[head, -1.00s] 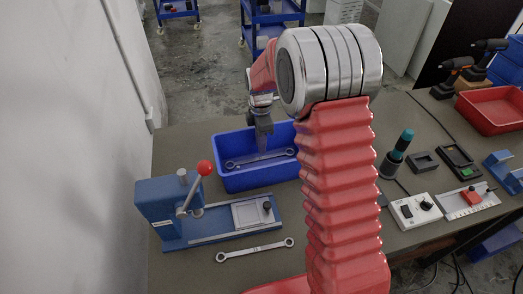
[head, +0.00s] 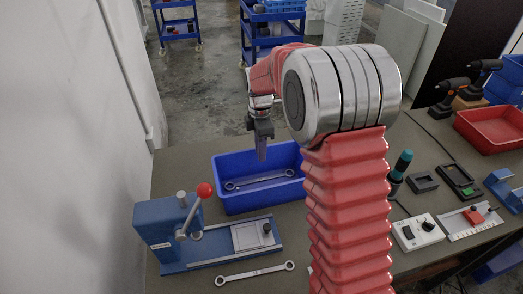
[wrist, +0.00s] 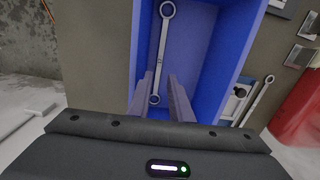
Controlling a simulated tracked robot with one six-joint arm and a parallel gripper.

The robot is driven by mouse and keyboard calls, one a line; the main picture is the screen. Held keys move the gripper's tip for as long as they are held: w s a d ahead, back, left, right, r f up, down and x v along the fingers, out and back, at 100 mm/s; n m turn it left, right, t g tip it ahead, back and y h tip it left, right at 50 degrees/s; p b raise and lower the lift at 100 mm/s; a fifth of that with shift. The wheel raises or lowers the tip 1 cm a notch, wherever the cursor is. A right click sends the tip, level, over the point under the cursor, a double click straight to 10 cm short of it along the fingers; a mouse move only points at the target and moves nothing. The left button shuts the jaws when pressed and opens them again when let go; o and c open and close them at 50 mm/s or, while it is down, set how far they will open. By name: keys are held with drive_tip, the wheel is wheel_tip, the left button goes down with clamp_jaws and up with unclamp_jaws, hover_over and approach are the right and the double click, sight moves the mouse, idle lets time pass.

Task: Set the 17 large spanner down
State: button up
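One double-ended ring spanner (head: 258,181) lies on the floor of the blue bin (head: 260,200); it also shows in the wrist view (wrist: 161,52), lengthwise in the bin (wrist: 213,62). A second, similar spanner (head: 255,273) lies on the table in front of the press; the wrist view shows it (wrist: 259,102) at the right. I cannot read size marks on either. My gripper (head: 262,157) points down over the bin, above the spanner there. In the wrist view my gripper (wrist: 164,102) has its two fingers apart, with nothing held between them.
A blue press (head: 165,230) with a red-knobbed lever stands left, in front of the bin. Right of my arm are a white control box (head: 418,232), a dark screwdriver (head: 400,168) and a red tray (head: 490,129). Bare table lies around the table spanner.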

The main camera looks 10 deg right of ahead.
drive_tip(key=shift+r, duration=0.1)
drive_tip(key=s+r+m+t, duration=0.3)
drive_tip(key=s+r+m, duration=0.6)
drive_tip(key=s+r, duration=0.5)
drive_tip(key=s+r+m+t, duration=0.2)
drive_tip(key=s+m, duration=0.7)
drive_tip(key=s, duration=0.7)
drive_tip(key=shift+d+t, duration=0.15)
drive_tip(key=shift+t, duration=0.15)
